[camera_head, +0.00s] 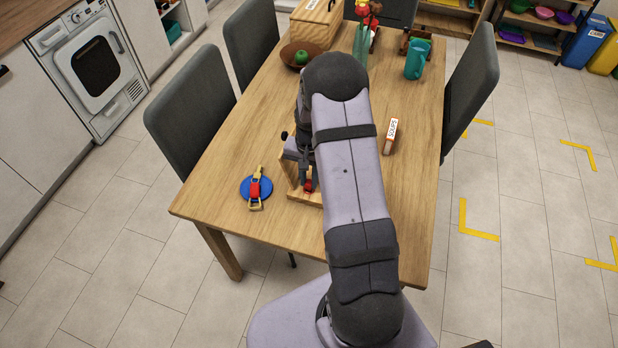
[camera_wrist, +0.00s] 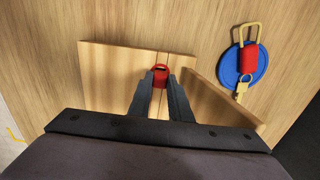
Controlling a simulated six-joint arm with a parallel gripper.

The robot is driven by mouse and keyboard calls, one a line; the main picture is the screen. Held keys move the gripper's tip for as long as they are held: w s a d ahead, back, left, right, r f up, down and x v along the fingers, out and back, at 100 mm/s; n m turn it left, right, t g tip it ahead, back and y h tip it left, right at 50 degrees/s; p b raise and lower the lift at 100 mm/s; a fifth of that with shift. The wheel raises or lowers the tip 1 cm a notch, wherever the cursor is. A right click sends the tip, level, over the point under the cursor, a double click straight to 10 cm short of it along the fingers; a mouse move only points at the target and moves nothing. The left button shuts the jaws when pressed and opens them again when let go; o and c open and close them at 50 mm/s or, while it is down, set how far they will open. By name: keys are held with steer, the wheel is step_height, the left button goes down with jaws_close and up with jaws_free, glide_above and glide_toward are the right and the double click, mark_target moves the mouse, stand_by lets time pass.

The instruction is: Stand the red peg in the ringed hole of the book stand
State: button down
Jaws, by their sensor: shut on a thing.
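The book stand (camera_wrist: 110,62) is light wood, with a flat board and an upright side panel (camera_wrist: 228,97) in the wrist view. In the head view the stand (camera_head: 292,178) is partly hidden behind my arm. The red peg (camera_wrist: 160,71) is between my fingertips in the wrist view, and its red end also shows in the head view (camera_head: 308,186). My gripper (camera_wrist: 160,82) is shut on the peg, over the stand's board. The ringed hole is not visible. I cannot tell whether the peg's lower end is in a hole or above the board.
A blue disc (camera_wrist: 235,74) bearing a red-and-brass item (camera_wrist: 249,57) lies beside the stand. On the table (camera_head: 232,138) are a labelled block (camera_head: 389,136), a teal mug (camera_head: 415,62) and a bowl with green fruit (camera_head: 290,57). Dark chairs stand around it.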

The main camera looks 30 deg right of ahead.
mark_target(309, 182)
steer(key=shift+f, duration=0.1)
stand_by(0.3)
steer(key=c, duration=1.5)
jaws_free()
steer(key=shift+c, duration=0.2)
steer(key=shift+r+p, duration=2.7)
steer(key=shift+r, duration=0.85)
